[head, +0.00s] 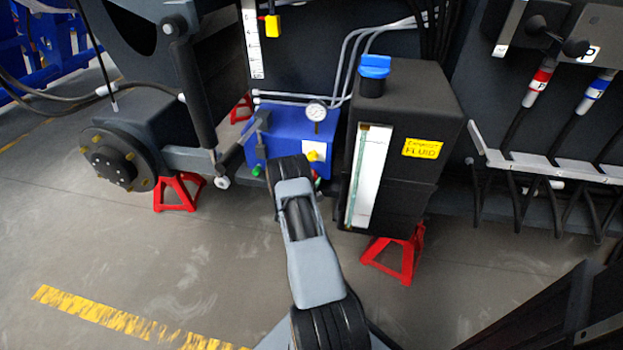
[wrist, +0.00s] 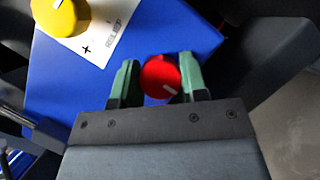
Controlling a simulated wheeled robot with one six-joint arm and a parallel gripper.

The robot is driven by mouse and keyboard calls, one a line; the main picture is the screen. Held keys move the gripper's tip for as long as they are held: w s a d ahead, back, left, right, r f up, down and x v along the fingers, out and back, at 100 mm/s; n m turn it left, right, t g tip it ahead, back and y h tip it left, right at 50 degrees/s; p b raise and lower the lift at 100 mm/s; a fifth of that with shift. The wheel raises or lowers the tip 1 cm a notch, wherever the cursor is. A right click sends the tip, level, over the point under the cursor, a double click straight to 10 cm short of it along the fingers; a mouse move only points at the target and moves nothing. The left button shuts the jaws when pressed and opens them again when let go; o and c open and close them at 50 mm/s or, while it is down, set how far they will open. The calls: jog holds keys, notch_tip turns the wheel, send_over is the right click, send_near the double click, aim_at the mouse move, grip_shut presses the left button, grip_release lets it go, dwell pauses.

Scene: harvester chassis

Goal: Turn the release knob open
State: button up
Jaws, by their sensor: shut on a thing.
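The red release knob (wrist: 160,77) sits on the blue block in the wrist view, with a pale pointer line toward its lower right. My gripper (wrist: 160,80) has its two green fingers on either side of the knob, shut on it. In the head view the blue block (head: 287,127) stands beyond my arm. My arm hides most of the knob and my gripper there. A white label (wrist: 108,36) with a plus sign and the word RELEASE lies on the block beside the knob.
A yellow knob (wrist: 60,14) sits on the label's far end. A gauge (head: 316,111) stands on the block. A black fluid tank (head: 440,110) with a blue cap stands close to the right. Red stands (head: 180,191) are below.

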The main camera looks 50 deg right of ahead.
jog(key=o, duration=0.9)
jog(key=p+v, duration=0.2)
jog(key=v, duration=1.2)
jog(key=shift+d, duration=0.1)
